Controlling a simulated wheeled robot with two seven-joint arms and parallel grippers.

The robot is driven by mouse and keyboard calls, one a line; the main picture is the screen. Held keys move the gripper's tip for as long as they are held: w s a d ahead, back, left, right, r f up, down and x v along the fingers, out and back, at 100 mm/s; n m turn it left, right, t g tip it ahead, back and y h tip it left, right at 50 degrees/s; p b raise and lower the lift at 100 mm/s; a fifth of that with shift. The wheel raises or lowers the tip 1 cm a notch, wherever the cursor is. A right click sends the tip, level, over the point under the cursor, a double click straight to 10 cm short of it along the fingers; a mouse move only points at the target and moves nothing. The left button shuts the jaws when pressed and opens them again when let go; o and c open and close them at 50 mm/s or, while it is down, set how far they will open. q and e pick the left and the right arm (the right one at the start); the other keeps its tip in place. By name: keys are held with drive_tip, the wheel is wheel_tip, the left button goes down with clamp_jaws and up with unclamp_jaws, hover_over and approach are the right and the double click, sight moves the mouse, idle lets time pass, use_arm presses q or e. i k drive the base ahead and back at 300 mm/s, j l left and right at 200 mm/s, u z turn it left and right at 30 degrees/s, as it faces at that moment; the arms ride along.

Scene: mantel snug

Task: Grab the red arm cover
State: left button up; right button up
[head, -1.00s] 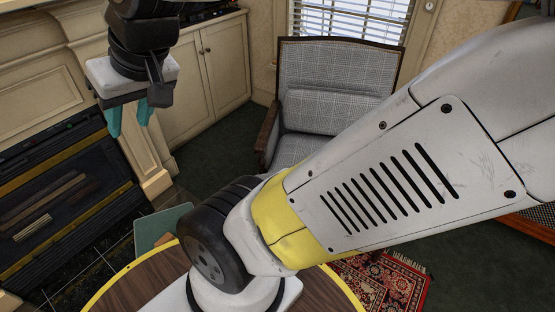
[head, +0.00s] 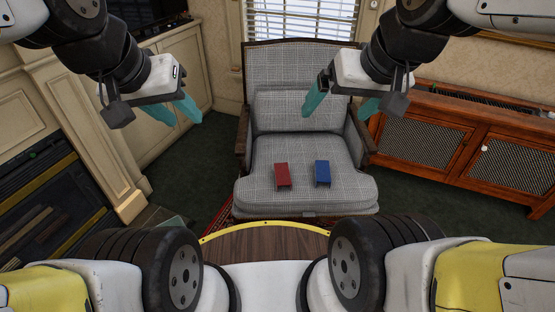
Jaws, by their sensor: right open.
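The red arm cover (head: 282,175) rests on the seat of the grey checked armchair (head: 262,200), left of the seat's middle. A similar blue cover (head: 322,173) lies to its right, apart from it. My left gripper (head: 180,114) has teal fingers, spread apart and empty, up and to the left of the red cover, in front of the cabinet. My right gripper (head: 340,107) is open and empty, up and to the right of the red cover, over the chair's right side in the picture. Neither gripper touches a cover.
A fireplace (head: 45,200) is at the left. A wooden cabinet with mesh doors (head: 455,145) stands at the right. Dark green carpet (head: 420,195) is clear right of the chair.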

sight(282, 177)
drive_tip(key=z, duration=0.2)
drive_tip(key=i+l+u, duration=0.45)
drive_tip(key=l+u, duration=0.25)
drive_tip(key=i+l+u, duration=0.15)
drive_tip(key=l+u, duration=0.2)
